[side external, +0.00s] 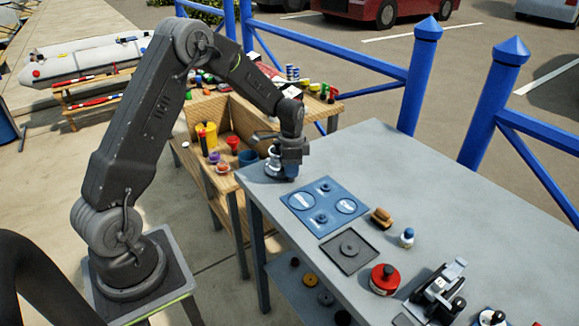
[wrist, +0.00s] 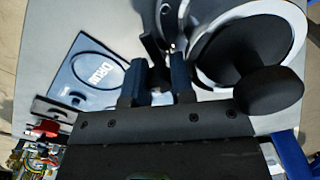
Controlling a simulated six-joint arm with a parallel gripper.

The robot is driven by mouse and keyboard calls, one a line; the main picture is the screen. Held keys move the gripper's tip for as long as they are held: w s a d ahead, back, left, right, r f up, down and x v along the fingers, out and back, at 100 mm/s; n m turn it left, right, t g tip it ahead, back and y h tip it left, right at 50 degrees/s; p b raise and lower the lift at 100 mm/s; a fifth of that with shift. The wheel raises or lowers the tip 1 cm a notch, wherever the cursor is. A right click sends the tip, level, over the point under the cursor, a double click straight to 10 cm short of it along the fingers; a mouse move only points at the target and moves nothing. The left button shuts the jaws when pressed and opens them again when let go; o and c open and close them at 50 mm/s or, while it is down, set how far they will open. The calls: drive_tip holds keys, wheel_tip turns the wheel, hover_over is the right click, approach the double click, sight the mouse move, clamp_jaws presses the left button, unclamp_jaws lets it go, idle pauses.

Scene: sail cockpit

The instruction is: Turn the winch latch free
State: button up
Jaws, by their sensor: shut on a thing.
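The winch (wrist: 290,22) fills the upper right of the wrist view, with pale metal rings, a dark top and a black round knob (wrist: 272,92). In the side view the winch (side external: 273,165) stands at the grey table's far left corner, partly covered by my gripper. My gripper (wrist: 158,82) has its two dark blue fingers beside the winch. They are shut on a small dark upright piece (wrist: 152,48), which looks like the winch latch. The fingers hide its lower part, and its turn angle is hard to tell.
A blue panel (side external: 302,222) with round outlines lies on the table close to the winch. A brush (side external: 381,217), a small blue-and-white bottle (side external: 407,237), a red round part (side external: 385,278) and a black device (side external: 438,290) are farther along. A wooden bench (side external: 233,110) stands behind.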

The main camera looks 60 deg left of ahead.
drive_tip(key=shift+w+a+r, duration=0.1)
drive_tip(key=n, duration=0.4)
drive_tip(key=o, duration=0.5)
drive_tip(key=shift+r, duration=3.4)
